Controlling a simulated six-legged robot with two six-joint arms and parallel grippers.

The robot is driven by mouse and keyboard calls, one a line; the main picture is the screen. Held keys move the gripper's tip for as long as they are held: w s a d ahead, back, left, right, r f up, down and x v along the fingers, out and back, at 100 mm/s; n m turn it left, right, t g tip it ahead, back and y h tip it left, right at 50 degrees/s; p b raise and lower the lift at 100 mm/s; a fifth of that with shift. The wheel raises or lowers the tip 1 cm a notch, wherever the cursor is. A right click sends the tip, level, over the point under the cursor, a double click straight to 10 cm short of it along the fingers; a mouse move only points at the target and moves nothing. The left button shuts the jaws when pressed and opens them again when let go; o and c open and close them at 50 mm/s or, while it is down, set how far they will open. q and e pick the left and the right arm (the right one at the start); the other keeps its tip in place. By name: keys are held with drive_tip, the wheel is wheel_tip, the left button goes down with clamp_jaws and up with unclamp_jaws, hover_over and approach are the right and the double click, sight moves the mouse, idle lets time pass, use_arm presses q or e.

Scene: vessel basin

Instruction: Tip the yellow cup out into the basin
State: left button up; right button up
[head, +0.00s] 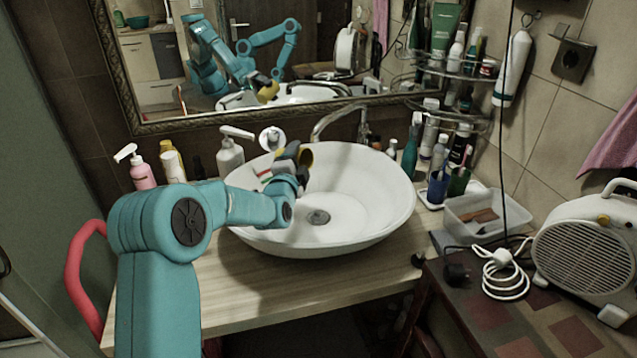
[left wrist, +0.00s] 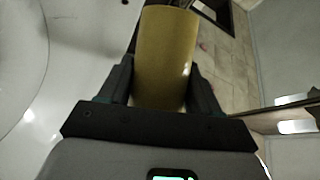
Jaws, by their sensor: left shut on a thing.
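The yellow cup (head: 305,158) is held over the back left part of the white basin (head: 390,215) in the head view. In the left wrist view the cup (left wrist: 165,60) sits between the two dark fingers of the gripper (left wrist: 163,85). The cup's inside and any contents are hidden there. My right gripper does not show directly.
A faucet (head: 335,120) stands behind the basin. Soap bottles (head: 230,155) stand at the back left, toiletries (head: 440,160) at the right. A clear tray (head: 487,215), a cable and a fan heater (head: 590,250) are further right. The mirror (head: 300,45) reflects my arm.

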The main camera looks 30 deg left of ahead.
use_arm(q)
drive_tip(key=shift+d+r+m+p, duration=0.25)
drive_tip(key=shift+d+m+p, duration=0.2)
drive_tip(key=shift+d+m, duration=0.25)
drive_tip(key=shift+d+t+b, duration=0.1)
drive_tip(key=shift+t+b, duration=0.2)
drive_tip(key=shift+b, duration=0.1)
drive_tip(key=shift+r, duration=0.25)
drive_tip(key=shift+a+r+m, duration=0.15)
drive_tip(key=shift+a+m, duration=0.05)
drive_tip(key=shift+m, duration=0.2)
drive_tip(key=shift+r+m+b, duration=0.4)
drive_tip(key=shift+r+b, duration=0.05)
drive_tip(key=shift+b, duration=0.05)
drive_tip(key=shift+d+t+b, duration=0.1)
drive_tip(key=shift+t+b, duration=0.3)
